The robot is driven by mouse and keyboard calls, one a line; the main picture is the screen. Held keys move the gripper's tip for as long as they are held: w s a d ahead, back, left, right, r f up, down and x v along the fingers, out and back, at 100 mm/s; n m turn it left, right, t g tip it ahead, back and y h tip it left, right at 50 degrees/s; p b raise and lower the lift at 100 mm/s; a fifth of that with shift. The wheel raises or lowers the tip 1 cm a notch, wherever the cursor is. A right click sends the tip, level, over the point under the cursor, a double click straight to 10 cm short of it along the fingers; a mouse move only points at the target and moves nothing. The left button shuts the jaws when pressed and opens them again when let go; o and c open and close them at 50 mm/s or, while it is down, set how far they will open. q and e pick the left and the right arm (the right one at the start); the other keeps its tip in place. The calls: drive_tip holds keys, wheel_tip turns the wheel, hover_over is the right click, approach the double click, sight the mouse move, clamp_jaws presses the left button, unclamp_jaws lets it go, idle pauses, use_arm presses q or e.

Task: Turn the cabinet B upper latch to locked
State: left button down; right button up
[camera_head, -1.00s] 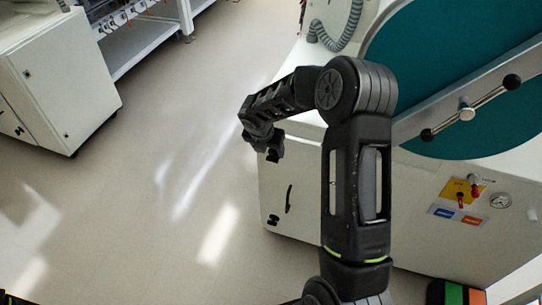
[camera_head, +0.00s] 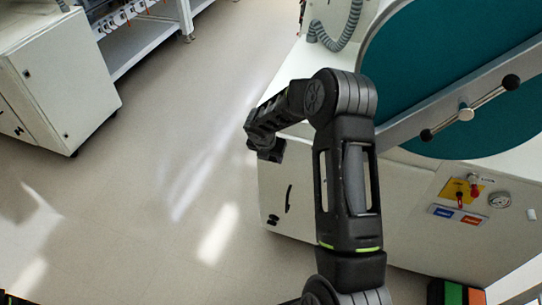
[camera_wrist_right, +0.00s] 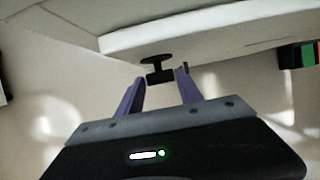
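A white cabinet (camera_head: 345,205) stands under the teal round window. My right gripper (camera_head: 268,152) is at the cabinet's upper left edge in the head view and covers the upper latch there. In the right wrist view a dark T-shaped latch (camera_wrist_right: 157,61) stands on the pale face, just ahead of and between the two purple fingertips of my right gripper (camera_wrist_right: 160,77). The fingers are apart; I cannot tell whether they touch the latch. A lower latch (camera_head: 272,220) and a dark curved handle (camera_head: 289,198) show below. My left gripper is out of view.
A teal window (camera_head: 440,70) with a metal bar handle (camera_head: 466,114) is at the right. Another white cabinet (camera_head: 60,85) is at the left. The floor between is clear.

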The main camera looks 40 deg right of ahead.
clamp_jaws()
drive_tip(key=shift+d+b, duration=0.1)
drive_tip(key=shift+b, duration=0.2)
drive_tip(key=t+b, duration=0.1)
drive_tip(key=t+y, duration=0.1)
drive_tip(key=s+m+t+y+b, duration=0.1)
drive_tip(key=shift+d+f+t+b, duration=0.3)
drive_tip(key=shift+d+b, duration=0.05)
drive_tip(key=shift+s+d+f+t+y+b, duration=0.1)
drive_tip(key=shift+s+f+t+y+b, duration=0.1)
drive_tip(key=shift+t+y+b, duration=0.55)
drive_tip(key=m+t+y+b, duration=0.1)
drive_tip(key=t+b, duration=0.2)
drive_tip(key=b, duration=0.4)
drive_tip(key=f+m+t+y+b, duration=0.1)
drive_tip(key=t+b, duration=0.2)
drive_tip(key=b, duration=0.5)
drive_tip(key=s+f+m+t+y+b, duration=0.1)
drive_tip(key=t+b, duration=0.3)
drive_tip(key=b, duration=0.4)
drive_tip(key=shift+d+m+y, duration=0.3)
drive_tip(key=shift+y, duration=0.25)
